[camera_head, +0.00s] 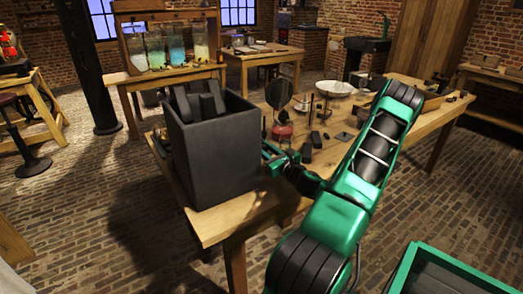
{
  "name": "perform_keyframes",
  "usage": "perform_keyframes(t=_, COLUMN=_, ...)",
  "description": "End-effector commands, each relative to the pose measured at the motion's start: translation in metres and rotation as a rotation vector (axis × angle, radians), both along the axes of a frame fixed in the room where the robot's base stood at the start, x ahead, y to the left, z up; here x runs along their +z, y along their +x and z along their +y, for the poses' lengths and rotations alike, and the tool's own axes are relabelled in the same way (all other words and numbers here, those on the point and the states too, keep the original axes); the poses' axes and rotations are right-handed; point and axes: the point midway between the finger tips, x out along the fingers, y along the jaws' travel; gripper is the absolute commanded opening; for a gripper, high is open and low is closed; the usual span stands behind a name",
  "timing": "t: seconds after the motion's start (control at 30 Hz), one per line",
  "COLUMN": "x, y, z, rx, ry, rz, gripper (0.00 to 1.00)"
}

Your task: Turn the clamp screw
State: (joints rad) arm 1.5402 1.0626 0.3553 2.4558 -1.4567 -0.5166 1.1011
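A large dark grey square jar (222,155) stands upright near the left front corner of the wooden table. Dark upright blocks or plates (200,104) show inside its open top. My green and black arm reaches in from the lower right, and my gripper (270,157) is close against the right side of the jar. Whether it touches the jar is not clear. The fingers are small and partly hidden, so their opening does not show. I cannot make out the clamp screw; it may be too small or hidden.
Behind my gripper the table (226,225) holds a round dark disc on a stand (278,94), a red-based item (282,131), a white dish (335,88) and small dark blocks (316,139). A green-rimmed bin (460,263) is at lower right. Glass jars (155,50) stand farther back.

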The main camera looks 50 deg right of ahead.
Motion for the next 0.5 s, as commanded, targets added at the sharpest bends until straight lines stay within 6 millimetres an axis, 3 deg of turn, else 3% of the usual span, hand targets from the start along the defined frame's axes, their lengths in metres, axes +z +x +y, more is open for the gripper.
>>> perform_keyframes(t=0.5, x=-0.0035, y=-0.0007, z=-0.0003, rx=0.000, ry=0.479, rz=-0.107, gripper=0.04)
